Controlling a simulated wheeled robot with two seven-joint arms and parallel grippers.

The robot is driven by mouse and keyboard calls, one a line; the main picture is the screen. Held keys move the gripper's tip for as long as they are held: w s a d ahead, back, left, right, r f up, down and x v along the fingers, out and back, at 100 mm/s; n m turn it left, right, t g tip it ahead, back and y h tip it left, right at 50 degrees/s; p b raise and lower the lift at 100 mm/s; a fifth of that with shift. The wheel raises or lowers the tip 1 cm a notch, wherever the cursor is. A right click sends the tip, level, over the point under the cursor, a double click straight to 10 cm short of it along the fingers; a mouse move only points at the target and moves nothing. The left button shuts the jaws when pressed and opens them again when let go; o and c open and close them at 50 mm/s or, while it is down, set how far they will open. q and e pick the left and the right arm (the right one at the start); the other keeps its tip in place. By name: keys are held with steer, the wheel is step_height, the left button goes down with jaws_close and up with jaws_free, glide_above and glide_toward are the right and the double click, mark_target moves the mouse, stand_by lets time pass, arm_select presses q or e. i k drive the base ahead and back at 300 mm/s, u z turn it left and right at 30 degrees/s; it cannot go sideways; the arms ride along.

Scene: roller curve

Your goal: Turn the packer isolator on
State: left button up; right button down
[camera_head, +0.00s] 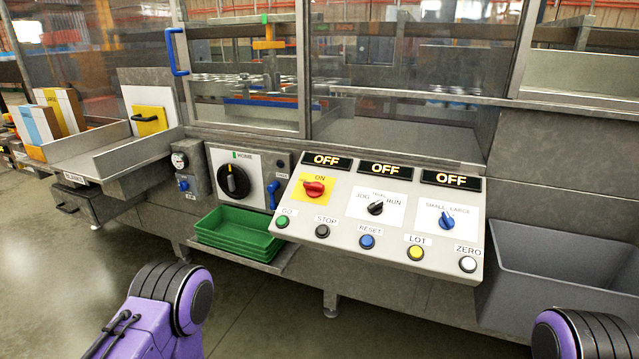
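A sloped control panel (352,238) stands at the centre. Its left knob is a red rotary switch (314,188) on a yellow plate marked ON, under a display (326,160) reading OFF. No readable label says which switch is the packer isolator. Purple links of my left and right arms show at the bottom left and bottom right corners. Neither gripper is in view.
The panel also holds a black JOG/RUN knob (375,207), a blue SMALL/LARGE knob (446,220) and several buttons along its front. A blue lever (272,194) is left of the panel. Green trays (240,232) sit below. A grey bin (560,275) is at right.

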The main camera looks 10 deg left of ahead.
mark_target(316, 189)
steer(key=z, duration=0.05)
steer(key=k, duration=0.25)
steer(key=z, duration=0.6)
steer(key=i, duration=1.25)
steer(key=u, duration=0.4)
